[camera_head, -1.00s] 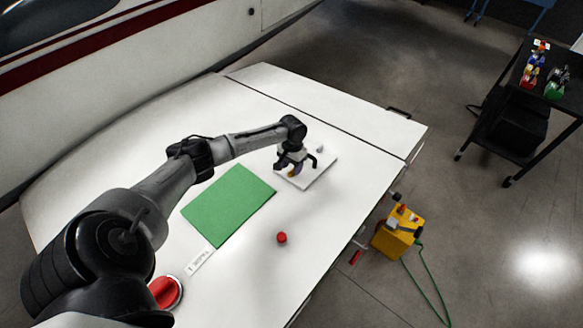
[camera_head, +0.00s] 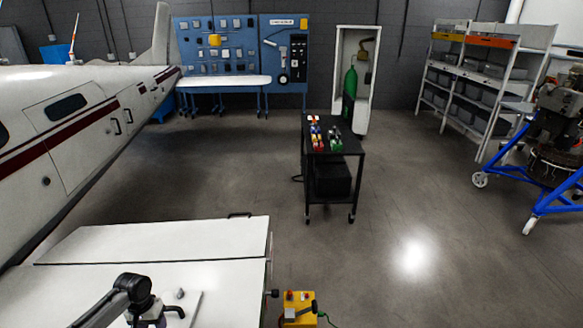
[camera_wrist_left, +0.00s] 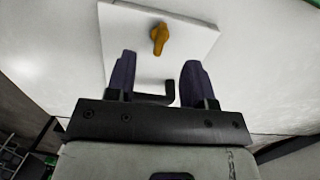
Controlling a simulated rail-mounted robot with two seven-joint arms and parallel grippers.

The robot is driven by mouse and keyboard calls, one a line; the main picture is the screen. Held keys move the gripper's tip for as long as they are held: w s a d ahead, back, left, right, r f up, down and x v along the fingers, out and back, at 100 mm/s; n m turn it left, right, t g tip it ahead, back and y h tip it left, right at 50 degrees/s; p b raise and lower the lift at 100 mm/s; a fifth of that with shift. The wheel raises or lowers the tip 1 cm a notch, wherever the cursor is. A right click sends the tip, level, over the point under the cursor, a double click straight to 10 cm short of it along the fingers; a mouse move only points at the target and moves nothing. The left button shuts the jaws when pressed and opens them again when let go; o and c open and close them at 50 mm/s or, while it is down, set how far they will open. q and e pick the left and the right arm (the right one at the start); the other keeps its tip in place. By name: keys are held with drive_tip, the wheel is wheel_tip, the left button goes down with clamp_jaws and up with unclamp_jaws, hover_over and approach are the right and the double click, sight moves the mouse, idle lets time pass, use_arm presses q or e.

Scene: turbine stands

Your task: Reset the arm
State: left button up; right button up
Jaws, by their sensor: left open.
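My left gripper (camera_wrist_left: 160,84) is open in the left wrist view, its two dark fingers apart with nothing held between them. It is over a white plate (camera_wrist_left: 200,32) that lies on the white table. An orange-yellow knob-like piece (camera_wrist_left: 159,38) sits on the plate, apart from and beyond the fingertips. A dark hook-shaped piece (camera_wrist_left: 158,94) shows between the fingers. In the head view my left arm (camera_head: 125,293) enters at the bottom left, and its gripper (camera_head: 155,318) is cut by the bottom edge. My right gripper is not in view.
The white table (camera_head: 160,240) fills the lower left. A yellow box (camera_head: 298,309) stands beside it on the floor. A black cart (camera_head: 333,150) holds coloured parts. A white aircraft (camera_head: 80,115) is at left, shelves (camera_head: 480,75) at right. The middle floor is open.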

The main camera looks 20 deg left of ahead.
use_arm(q)
drive_tip(key=shift+w+a+r+m+y, duration=0.1)
drive_tip(key=shift+a+r+m+y, duration=0.15)
drive_tip(key=shift+m+y, duration=0.3)
drive_tip(key=shift+a+r+m+y, duration=0.2)
drive_tip(key=shift+m+y, duration=0.15)
drive_tip(key=shift+m, duration=0.3)
drive_tip(key=w+d+r+m+t+y, duration=0.3)
drive_tip(key=w+d+r+m+t, duration=0.3)
drive_tip(key=d+r, duration=0.4)
drive_tip(key=s+d+r+m+t+p, duration=0.1)
drive_tip(key=s+d+r+t+p, duration=0.2)
drive_tip(key=d+r, duration=0.7)
drive_tip(key=s+d+r+n+h+p, duration=0.15)
drive_tip(key=s+d+p, duration=0.25)
drive_tip(key=s+d, duration=0.65)
drive_tip(key=s+d+f+g+h+p, duration=0.1)
drive_tip(key=s+f+g+p, duration=0.1)
drive_tip(key=s, duration=0.7)
drive_tip(key=s+d+f+n+g+h+p, duration=0.1)
drive_tip(key=s+d+f+g+p, duration=0.1)
drive_tip(key=s+f, duration=0.3)
drive_tip(key=s, duration=0.3)
drive_tip(key=shift+s, duration=0.35)
